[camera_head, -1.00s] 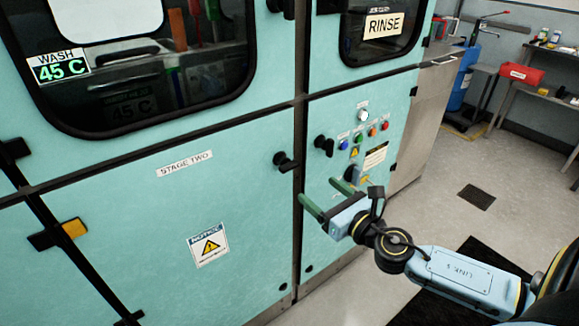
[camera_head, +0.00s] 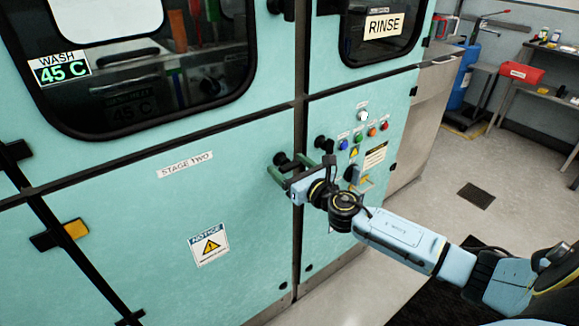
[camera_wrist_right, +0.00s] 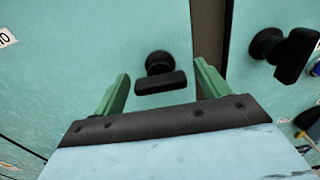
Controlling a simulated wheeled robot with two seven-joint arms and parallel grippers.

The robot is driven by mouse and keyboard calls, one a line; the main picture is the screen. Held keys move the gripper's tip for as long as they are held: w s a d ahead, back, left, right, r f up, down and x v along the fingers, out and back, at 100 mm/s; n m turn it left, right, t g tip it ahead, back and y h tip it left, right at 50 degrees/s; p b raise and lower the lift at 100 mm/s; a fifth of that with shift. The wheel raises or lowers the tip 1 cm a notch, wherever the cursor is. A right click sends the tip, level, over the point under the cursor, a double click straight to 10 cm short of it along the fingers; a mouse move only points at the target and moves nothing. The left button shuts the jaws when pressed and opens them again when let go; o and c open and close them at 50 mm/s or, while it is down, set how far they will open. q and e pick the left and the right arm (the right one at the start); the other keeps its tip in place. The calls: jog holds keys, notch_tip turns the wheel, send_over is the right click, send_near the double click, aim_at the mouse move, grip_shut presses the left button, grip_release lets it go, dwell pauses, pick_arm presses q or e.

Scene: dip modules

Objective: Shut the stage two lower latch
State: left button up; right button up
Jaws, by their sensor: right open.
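The stage two lower latch (camera_head: 281,160) is a black knob with a handle near the right edge of the teal STAGE TWO panel (camera_head: 150,215). In the right wrist view the latch (camera_wrist_right: 160,78) has its handle bar lying nearly level. My right gripper (camera_head: 291,172) is open in front of the latch. In the right wrist view its green fingers (camera_wrist_right: 160,88) stand on either side of the handle, apart from it. In the head view the gripper partly covers the latch. My left gripper is not in view.
A second black latch (camera_wrist_right: 285,52) sits just right across the dark seam, on the panel with coloured buttons (camera_head: 356,138). A yellow-and-black latch (camera_head: 58,234) is at far left. A NOTICE label (camera_head: 209,244) is below. Open floor (camera_head: 440,180) lies to the right.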

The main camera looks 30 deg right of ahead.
jog(key=shift+w, duration=0.15)
jog(key=c, duration=1)
jog(key=shift+m, duration=0.7)
jog(key=m, duration=0.4)
jog(key=m+p, duration=0.1)
jog(key=m, duration=0.3)
jog(key=shift+m, duration=0.4)
jog(key=shift+m+p, duration=0.3)
jog(key=shift+m, duration=0.6)
jog(key=m+p, duration=0.1)
jog(key=m, duration=0.4)
jog(key=shift+d+p, duration=0.1)
jog(key=shift+p, duration=0.3)
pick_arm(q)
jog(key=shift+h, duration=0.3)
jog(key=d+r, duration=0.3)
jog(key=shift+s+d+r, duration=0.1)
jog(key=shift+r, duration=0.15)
pick_arm(e)
jog(key=shift+m, duration=0.6)
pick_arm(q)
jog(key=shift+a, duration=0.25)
